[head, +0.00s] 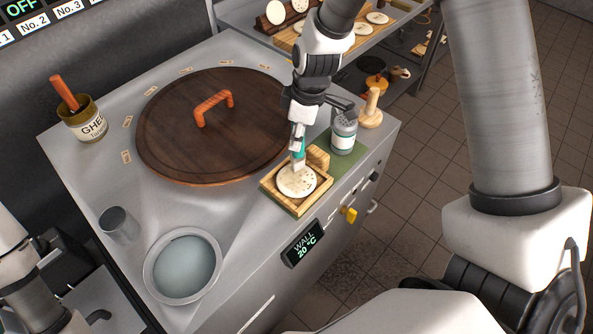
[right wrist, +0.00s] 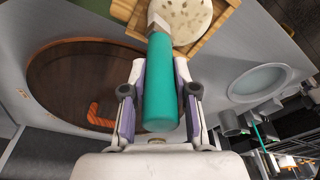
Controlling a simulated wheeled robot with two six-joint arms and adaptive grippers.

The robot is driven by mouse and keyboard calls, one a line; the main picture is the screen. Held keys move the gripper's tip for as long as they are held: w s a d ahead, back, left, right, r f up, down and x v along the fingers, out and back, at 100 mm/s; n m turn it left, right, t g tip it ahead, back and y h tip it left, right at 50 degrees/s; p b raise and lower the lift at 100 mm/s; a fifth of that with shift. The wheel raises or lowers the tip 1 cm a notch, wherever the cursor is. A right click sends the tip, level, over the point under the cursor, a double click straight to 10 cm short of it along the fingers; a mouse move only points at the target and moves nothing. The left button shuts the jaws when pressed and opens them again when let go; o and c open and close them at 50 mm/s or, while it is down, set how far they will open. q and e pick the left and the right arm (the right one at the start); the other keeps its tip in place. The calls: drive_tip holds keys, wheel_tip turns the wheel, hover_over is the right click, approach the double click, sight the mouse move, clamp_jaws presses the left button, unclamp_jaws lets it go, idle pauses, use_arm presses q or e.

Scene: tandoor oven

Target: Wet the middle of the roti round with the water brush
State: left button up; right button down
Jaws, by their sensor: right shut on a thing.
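My right gripper (head: 299,128) is shut on the teal handle of the water brush (right wrist: 161,85). The brush points down, and its pale head (head: 298,164) overlaps the far part of the round. I cannot tell whether it touches. A round bowl of water (head: 182,266) is set at the front left. My left gripper is not in view.
A dark wooden lid (head: 190,135) with an orange handle covers the oven mouth. A shaker (head: 343,134) and a wooden press (head: 371,108) stand behind the tray. A ghee pot (head: 85,122) and a grey cup (head: 118,224) stand at left.

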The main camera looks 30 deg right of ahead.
drive_tip(key=shift+w+d+r+p, duration=0.2)
drive_tip(key=shift+d+r+p, duration=0.1)
drive_tip(key=shift+d+p, duration=0.2)
drive_tip(key=shift+d+f, duration=0.2)
drive_tip(key=shift+d, duration=0.2)
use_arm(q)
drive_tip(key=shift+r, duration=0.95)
use_arm(e)
drive_tip(key=shift+w, duration=0.1)
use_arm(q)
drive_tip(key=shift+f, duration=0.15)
use_arm(e)
drive_tip(key=shift+a+f, duration=0.1)
drive_tip(key=shift+f, duration=0.05)
drive_tip(key=shift+a+f+b, duration=0.15)
drive_tip(key=shift+a+b, duration=0.05)
drive_tip(key=shift+b, duration=0.25)
use_arm(q)
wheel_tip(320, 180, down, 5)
drive_tip(key=b, duration=0.4)
use_arm(e)
drive_tip(key=a, duration=0.1)
drive_tip(key=s+a, duration=0.1)
drive_tip(key=a, duration=0.2)
drive_tip(key=shift+s+a+r, duration=0.15)
drive_tip(key=shift+s+r, duration=0.05)
drive_tip(key=shift+s, duration=0.15)
